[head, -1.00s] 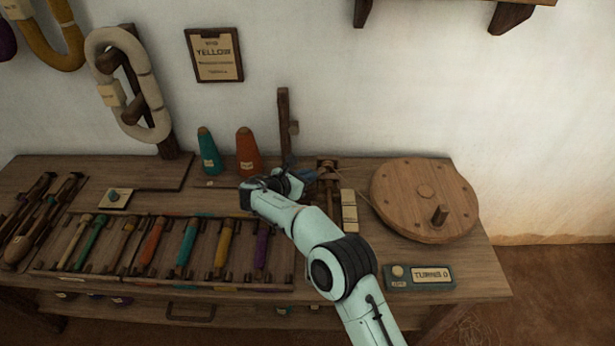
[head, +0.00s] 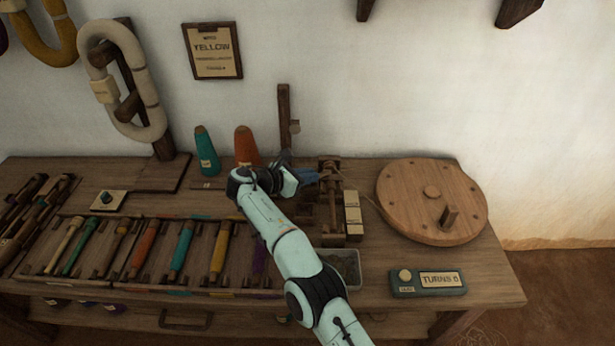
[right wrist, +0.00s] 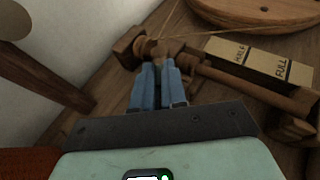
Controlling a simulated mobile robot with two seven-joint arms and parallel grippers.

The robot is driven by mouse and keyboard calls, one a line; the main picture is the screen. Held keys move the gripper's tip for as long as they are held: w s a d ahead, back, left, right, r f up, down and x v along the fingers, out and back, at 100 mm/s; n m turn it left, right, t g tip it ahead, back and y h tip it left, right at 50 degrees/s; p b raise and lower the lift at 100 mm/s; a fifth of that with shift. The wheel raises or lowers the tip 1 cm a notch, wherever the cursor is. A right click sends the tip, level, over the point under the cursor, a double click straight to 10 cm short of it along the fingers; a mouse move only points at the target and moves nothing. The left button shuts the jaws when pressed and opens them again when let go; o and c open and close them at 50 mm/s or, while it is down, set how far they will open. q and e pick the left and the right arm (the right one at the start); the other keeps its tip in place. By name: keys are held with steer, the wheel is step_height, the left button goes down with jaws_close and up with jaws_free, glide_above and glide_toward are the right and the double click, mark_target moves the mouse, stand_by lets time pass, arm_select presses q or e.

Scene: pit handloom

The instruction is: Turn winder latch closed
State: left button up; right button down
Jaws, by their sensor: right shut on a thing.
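The wooden winder (head: 331,215) stands on the bench left of a big round wooden wheel (head: 432,200) with a peg handle. My right gripper (head: 312,177) reaches its far end from the left. In the right wrist view, my blue fingers (right wrist: 160,72) are close together on a small wooden part at the winder's end, which I take to be the latch (right wrist: 152,48). The fingers hide much of this part, so I cannot tell its exact turn. My left gripper is not in view.
A HALF/FULL gauge (head: 352,212) stands beside the winder. A TURNS 0 counter box (head: 428,283) is at the front right. Teal (head: 206,150) and orange (head: 246,147) cones stand behind my arm. A rack of coloured bobbins (head: 150,255) fills the left front.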

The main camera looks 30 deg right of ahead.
steer(key=shift+f, duration=0.1)
steer(key=c, duration=1.2)
jaws_free()
